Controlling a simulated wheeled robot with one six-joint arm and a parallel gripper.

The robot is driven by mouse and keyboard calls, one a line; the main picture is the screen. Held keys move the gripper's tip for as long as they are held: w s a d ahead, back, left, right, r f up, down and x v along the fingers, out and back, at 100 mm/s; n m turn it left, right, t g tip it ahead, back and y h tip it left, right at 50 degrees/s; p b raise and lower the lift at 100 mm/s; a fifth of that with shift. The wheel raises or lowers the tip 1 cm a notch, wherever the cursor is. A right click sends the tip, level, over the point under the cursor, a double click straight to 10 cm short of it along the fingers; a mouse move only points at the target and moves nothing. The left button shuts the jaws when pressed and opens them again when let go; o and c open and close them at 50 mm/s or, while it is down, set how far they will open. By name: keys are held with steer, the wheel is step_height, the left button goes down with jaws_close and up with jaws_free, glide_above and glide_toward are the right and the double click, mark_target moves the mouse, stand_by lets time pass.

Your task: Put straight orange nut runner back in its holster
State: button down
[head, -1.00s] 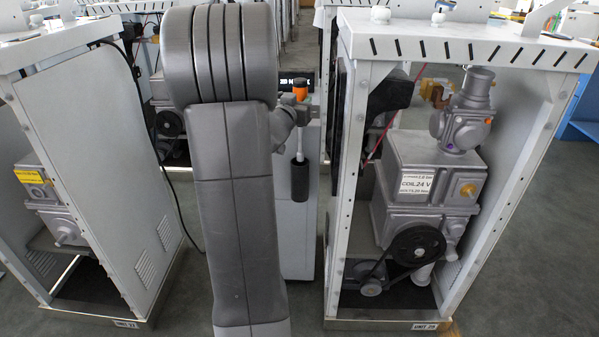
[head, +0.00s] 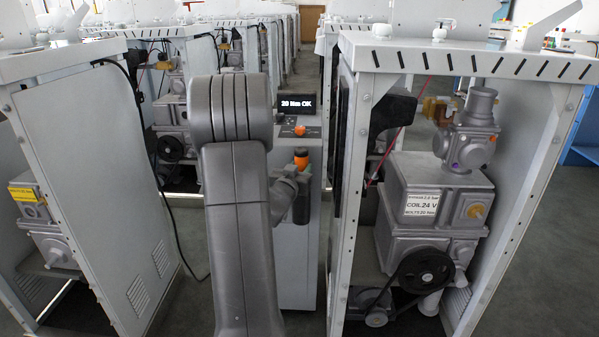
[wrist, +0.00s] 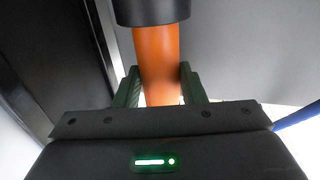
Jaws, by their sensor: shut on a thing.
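The orange nut runner (head: 301,160) stands upright at the front of a grey pedestal in the head view. In the wrist view its orange body (wrist: 158,65), with a black collar at the top, is between the two fingers of my gripper (wrist: 160,88). My gripper (head: 303,180) is shut on it, partly hidden by my wrist in the head view. A black cylinder, which looks like the holster (head: 301,208), is directly below the tool. The tool's lower shaft is not visible, so how deep it sits cannot be told.
The pedestal (head: 298,260) carries a display (head: 293,103) reading "20 Nm OK" and an orange knob (head: 300,131). White frame cabinets flank it closely: one at left (head: 85,150), one at right (head: 350,200) with pump machinery. A cable hangs at left.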

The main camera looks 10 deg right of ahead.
mark_target(299, 155)
steer(key=shift+r, duration=0.15)
steer(key=c, duration=0.9)
jaws_free()
steer(key=v, duration=1.2)
steer(key=shift+p, duration=0.4)
steer(key=x, duration=1.2)
steer(key=shift+b, duration=0.35)
steer(key=shift+r+p, duration=0.65)
steer(key=shift+r, duration=1.5)
